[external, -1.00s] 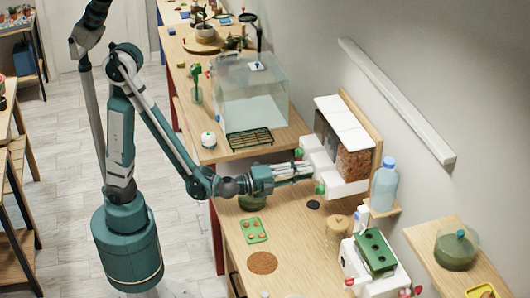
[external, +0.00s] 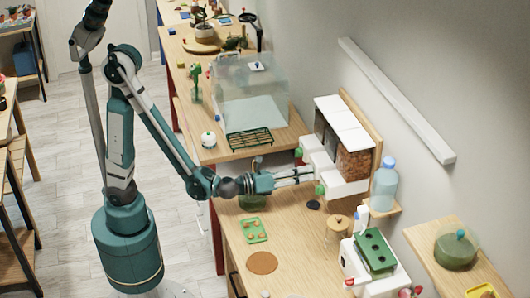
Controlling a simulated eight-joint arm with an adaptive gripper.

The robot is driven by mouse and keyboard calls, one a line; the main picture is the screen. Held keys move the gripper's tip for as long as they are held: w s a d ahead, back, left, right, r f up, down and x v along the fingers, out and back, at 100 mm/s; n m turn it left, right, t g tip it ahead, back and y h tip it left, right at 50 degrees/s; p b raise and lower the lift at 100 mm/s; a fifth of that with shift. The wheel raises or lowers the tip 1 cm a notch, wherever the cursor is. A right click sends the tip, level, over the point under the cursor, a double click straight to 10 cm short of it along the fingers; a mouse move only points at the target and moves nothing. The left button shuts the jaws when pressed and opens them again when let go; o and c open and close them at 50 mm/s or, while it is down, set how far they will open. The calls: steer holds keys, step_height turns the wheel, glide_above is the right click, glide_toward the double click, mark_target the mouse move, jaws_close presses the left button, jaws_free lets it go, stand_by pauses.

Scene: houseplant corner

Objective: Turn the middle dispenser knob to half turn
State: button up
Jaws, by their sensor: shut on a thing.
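The dispenser (external: 343,113) is fixed to a wooden backboard against the wall, with white lids, clear bins and white spouts in a row. A green knob (external: 298,153) shows on its far spout and another green knob (external: 320,190) on its near spout. My gripper (external: 309,174) reaches in level from the left between these two, with its fingers at the middle spout. It is shut on the middle knob, which the fingers hide, so its turn angle cannot be read. The near bin (external: 354,162) holds brown granules.
A clear tank (external: 250,95) and a dark green rack (external: 249,139) stand behind the gripper. A blue-capped bottle (external: 384,185) stands right of the dispenser. A green tray (external: 252,230), a cork mat (external: 262,263) and a lidded wooden jar (external: 339,230) are on the bench below.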

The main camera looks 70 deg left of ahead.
steer(key=m, duration=0.6)
steer(key=shift+a, duration=0.1)
stand_by(0.3)
steer(key=o, duration=0.9)
steer(key=shift+s, duration=6)
steer(key=shift+a, duration=0.1)
